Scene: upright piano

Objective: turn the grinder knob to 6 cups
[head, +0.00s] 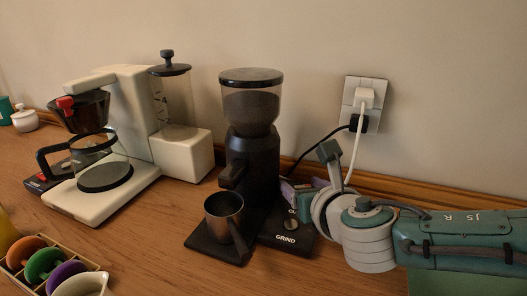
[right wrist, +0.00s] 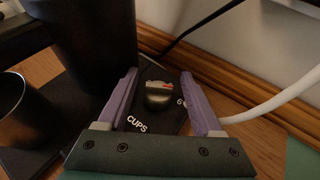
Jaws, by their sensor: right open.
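The black coffee grinder (head: 252,150) stands upright on the counter, with a dark-filled hopper on top. Its control panel (head: 287,238) at the right reads "GRIND" beside a round grey button (head: 290,224). In the right wrist view the dark round knob (right wrist: 158,96) has a red and white mark on top, with "CUPS" printed near it and what looks like a 6 at its right. My right gripper (head: 300,192) is open, its purple fingers on either side of the knob, with gaps showing. In the head view the gripper hides the knob. My left gripper is not in view.
A metal cup (head: 224,215) stands on the grinder's base. A white coffee maker (head: 125,140) with a glass carafe is at the left. A wall outlet (head: 364,97) with plugs and cords is behind my right gripper. A tray with colored items is at lower left.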

